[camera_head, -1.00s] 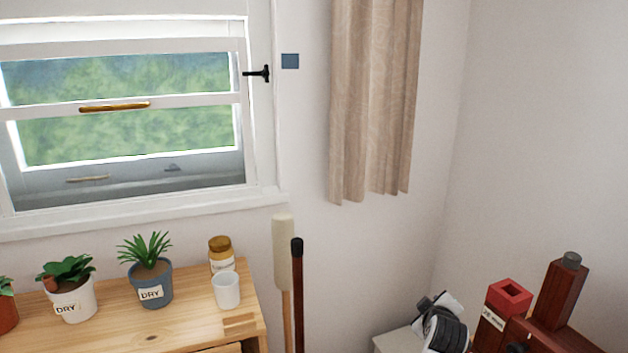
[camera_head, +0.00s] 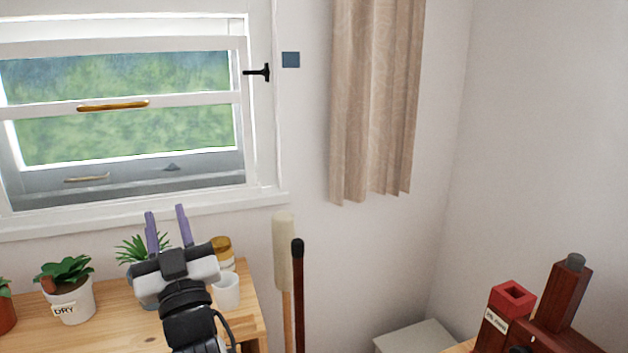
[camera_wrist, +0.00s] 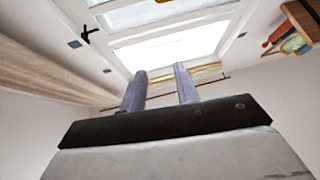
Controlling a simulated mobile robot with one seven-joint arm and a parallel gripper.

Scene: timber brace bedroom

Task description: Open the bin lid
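My gripper (camera_head: 167,212) is raised in front of the wooden cabinet, its two purple fingers pointing up, apart and empty. It also shows in the wrist view (camera_wrist: 160,72), with the bright window beyond the fingers. No bin is clearly recognisable. A pale, flat-topped box (camera_head: 415,338) stands low near the corner at the bottom edge of the head view; its top looks flat and closed. Its lower part is out of frame, and I cannot tell whether it is the bin. My gripper is well to the left of it.
Potted plants (camera_head: 68,298) and a white cup (camera_head: 227,290) stand on the wooden cabinet (camera_head: 252,308). My gripper partly hides a blue-grey pot. Two upright handles (camera_head: 298,290) lean beside the cabinet. A dark red wooden frame (camera_head: 556,305) stands at lower right. A curtain (camera_head: 375,100) hangs above.

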